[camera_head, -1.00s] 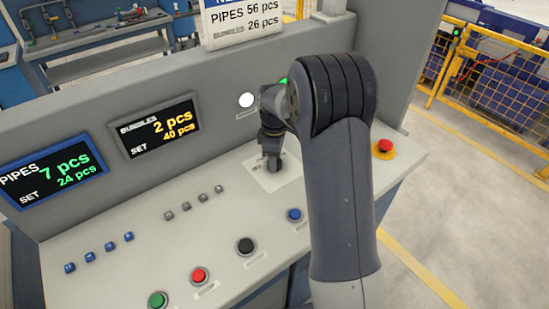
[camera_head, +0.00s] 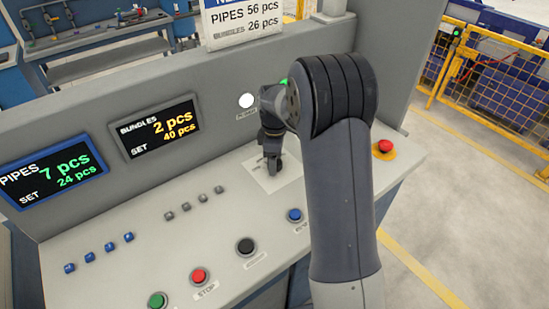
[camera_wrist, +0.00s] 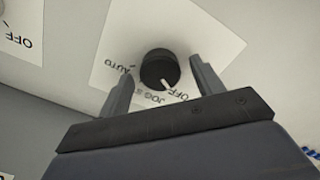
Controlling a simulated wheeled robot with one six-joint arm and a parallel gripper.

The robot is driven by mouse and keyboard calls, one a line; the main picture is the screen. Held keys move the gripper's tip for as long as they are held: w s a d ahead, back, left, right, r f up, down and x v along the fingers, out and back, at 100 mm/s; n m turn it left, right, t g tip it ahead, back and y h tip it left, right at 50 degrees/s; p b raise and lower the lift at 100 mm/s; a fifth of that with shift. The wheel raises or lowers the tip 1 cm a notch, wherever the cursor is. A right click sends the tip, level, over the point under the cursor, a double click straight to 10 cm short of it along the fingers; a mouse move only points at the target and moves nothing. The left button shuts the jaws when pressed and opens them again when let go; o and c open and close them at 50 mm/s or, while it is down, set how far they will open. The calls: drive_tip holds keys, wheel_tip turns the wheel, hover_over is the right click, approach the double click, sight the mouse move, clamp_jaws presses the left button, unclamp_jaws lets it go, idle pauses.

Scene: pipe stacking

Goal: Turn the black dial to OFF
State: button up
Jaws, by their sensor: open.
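The black dial (camera_wrist: 158,68) sits on a white label plate in the wrist view. Its white pointer line points toward the lower right, close to the OFF lettering (camera_wrist: 180,93) and beside the JOG lettering. AUTO is printed to the dial's left. My gripper (camera_wrist: 160,67) is open, with one finger on each side of the dial in the picture. Both fingers appear apart from it; their exact height above the panel is hard to tell. In the head view my gripper (camera_head: 271,163) points down over the white plate (camera_head: 264,180), and the dial cannot be made out there.
The sloped panel carries a green button (camera_head: 157,300), a red button (camera_head: 199,276), a black button (camera_head: 246,246) and a blue button (camera_head: 294,215). A red emergency button (camera_head: 385,146) is right of my arm. Display screens (camera_head: 158,127) stand on the upright wall behind.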

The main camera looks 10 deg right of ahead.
wheel_tip(320, 180, up, 11)
drive_tip(key=shift+b, duration=0.4)
drive_tip(key=shift+f, duration=0.2)
wheel_tip(320, 180, down, 11)
drive_tip(key=shift+r+p, duration=0.1)
drive_tip(key=shift+p, duration=0.3)
drive_tip(key=shift+r, duration=0.1)
idle(0.3)
